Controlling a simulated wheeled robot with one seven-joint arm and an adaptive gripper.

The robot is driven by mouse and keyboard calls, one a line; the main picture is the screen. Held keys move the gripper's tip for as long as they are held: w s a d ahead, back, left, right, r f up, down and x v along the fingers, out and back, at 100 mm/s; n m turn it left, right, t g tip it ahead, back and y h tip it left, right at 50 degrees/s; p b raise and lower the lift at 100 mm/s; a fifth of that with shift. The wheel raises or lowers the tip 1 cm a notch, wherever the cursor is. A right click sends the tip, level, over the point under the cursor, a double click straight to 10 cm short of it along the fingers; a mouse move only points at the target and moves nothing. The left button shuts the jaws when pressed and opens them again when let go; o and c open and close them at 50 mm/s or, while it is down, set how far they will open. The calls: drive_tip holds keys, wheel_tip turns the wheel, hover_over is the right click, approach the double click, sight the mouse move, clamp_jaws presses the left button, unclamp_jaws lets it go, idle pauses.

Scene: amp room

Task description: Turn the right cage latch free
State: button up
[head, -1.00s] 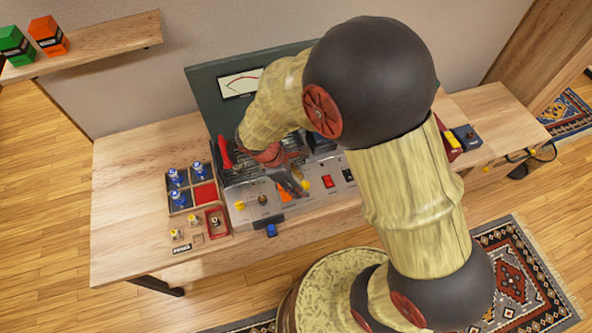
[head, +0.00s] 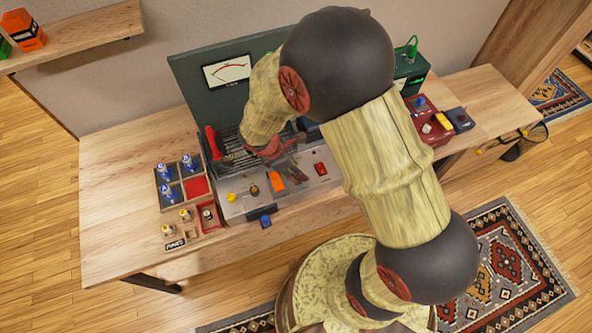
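The amp (head: 290,198) sits on the wooden bench, with a dark slotted cage (head: 232,152) behind its silver front panel. I cannot make out the right cage latch; my gripper and arm cover part of the panel's right side.
A sorting tray (head: 183,180) with blue-topped parts stands left of the amp, with small parts in front of it. The bench's left end is clear.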

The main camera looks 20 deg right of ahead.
drive_tip(key=shift+c, duration=1.2)
drive_tip(key=c, duration=0.7)
clamp_jaws()
